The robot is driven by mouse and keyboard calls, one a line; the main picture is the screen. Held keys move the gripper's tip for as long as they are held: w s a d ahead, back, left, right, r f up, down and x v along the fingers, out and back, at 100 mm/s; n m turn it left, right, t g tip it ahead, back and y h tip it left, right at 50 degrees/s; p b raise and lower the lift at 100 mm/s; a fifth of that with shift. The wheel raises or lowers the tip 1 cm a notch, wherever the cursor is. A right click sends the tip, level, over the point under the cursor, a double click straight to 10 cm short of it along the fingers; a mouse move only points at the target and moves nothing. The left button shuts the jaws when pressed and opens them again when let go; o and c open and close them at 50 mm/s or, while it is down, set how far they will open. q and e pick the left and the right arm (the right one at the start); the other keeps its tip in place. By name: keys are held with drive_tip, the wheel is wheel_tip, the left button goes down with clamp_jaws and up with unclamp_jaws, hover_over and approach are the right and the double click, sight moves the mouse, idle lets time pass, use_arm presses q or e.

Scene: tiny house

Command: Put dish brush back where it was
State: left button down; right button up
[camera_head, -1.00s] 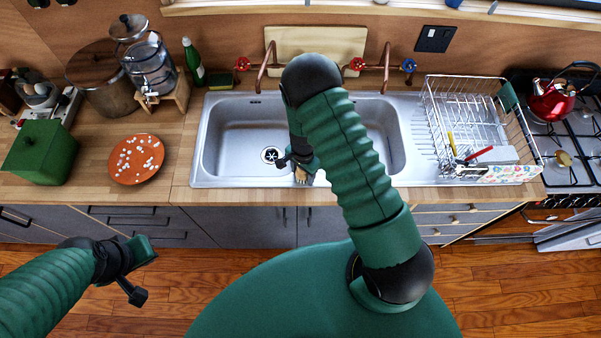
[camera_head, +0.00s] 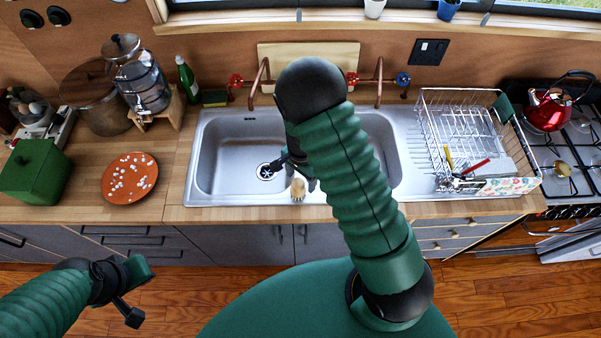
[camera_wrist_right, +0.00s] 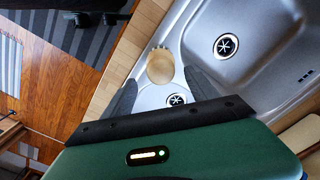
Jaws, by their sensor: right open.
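The dish brush (camera_head: 298,188), with a round tan head, is at the sink's front edge. In the right wrist view, the brush (camera_wrist_right: 160,66) shows at and just beyond the fingertips of my right gripper (camera_wrist_right: 159,77). That gripper is open, with one dark finger on each side of the brush. I cannot tell whether the fingers touch it. In the head view my right gripper (camera_head: 294,167) is partly hidden by my arm, over the sink (camera_head: 225,150). My left gripper (camera_head: 134,288) is low at the left, in front of the cabinets, away from the brush; its jaws are unclear.
A dish rack (camera_head: 470,105) stands right of the sink. A green bottle (camera_head: 187,80) and a sponge (camera_head: 215,98) are at the sink's back left. An orange plate (camera_head: 125,190) and a green box (camera_head: 37,170) stand on the left counter. A red kettle (camera_head: 545,110) is on the stove.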

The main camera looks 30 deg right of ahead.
drive_tip(key=shift+n, duration=0.3)
drive_tip(key=r, duration=0.6)
drive_tip(key=shift+s, duration=0.25)
drive_tip(key=s+a+r+n+t, duration=0.3)
drive_tip(key=s+a+r+n, duration=0.6)
drive_tip(key=n, duration=0.5)
use_arm(q)
drive_tip(key=s+b+x, duration=0.2)
drive_tip(key=b+x, duration=1)
drive_tip(key=shift+s+f, duration=0.3)
drive_tip(key=shift+s, duration=0.2)
use_arm(e)
wheel_tip(320, 180, down, 11)
drive_tip(key=d, duration=0.1)
drive_tip(key=shift+d, duration=0.3)
use_arm(q)
drive_tip(key=shift+d, duration=0.15)
use_arm(e)
drive_tip(key=shift+d, duration=0.15)
drive_tip(key=shift+w, duration=0.1)
